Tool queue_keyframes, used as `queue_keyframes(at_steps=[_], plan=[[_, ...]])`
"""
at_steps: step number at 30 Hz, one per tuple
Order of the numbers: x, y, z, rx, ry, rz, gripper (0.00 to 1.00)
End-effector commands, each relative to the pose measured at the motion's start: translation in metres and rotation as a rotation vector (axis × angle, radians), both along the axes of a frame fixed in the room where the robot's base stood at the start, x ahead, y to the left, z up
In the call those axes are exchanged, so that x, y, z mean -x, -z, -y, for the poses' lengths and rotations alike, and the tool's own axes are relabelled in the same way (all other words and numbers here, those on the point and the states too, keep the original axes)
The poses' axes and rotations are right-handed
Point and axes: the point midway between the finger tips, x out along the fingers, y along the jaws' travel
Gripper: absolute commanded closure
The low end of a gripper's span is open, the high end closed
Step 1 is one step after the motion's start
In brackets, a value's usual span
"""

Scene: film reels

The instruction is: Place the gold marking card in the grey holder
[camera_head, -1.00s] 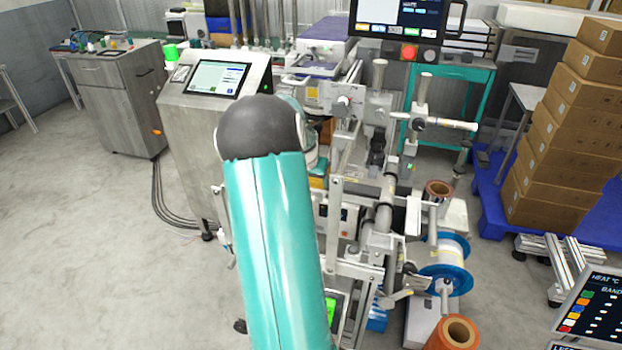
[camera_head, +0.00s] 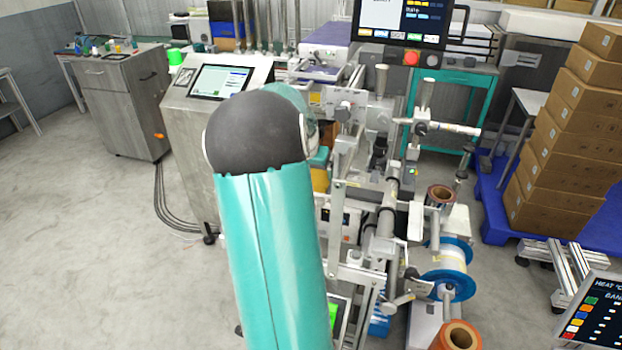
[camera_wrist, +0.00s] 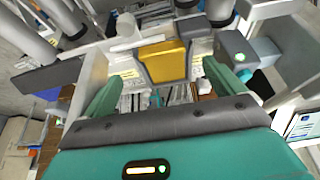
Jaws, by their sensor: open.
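The gold card (camera_wrist: 164,62) shows in the wrist view as a gold panel, ahead of my gripper and near the middle of the picture. A grey frame (camera_wrist: 181,82), apparently the grey holder, borders its sides; I cannot tell how deep the card sits in it. My gripper (camera_wrist: 159,70) is open, with one teal finger left of the card and one right, apart from it in the picture. Whether either finger touches it cannot be told. In the head view my arm hides the gripper.
A grey machine with rollers and a blue-rimmed spool (camera_head: 447,270) stands right of my arm. A grey cabinet with a screen (camera_head: 218,80) is behind it. Stacked cartons (camera_head: 570,150) stand at the right. The floor (camera_head: 90,250) at the left is clear.

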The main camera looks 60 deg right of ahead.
Motion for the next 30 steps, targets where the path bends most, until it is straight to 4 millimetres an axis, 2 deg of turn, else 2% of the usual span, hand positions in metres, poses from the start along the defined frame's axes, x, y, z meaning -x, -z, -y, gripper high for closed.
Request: queue_keyframes(at_steps=[10,14,17,22,26,30], plan=[[-0.001,-0.007,-0.004,-0.001,-0.004,0.001,0.06],[-0.016,-0.017,-0.023,-0.005,-0.047,0.016,0.06],[-0.042,-0.035,-0.062,-0.016,-0.134,0.039,0.06],[-0.088,-0.075,-0.170,-0.039,-0.371,0.085,0.06],[-0.103,-0.100,-0.256,-0.048,-0.564,0.105,0.06],[-0.100,-0.119,-0.345,-0.044,-0.774,0.118,0.06]])
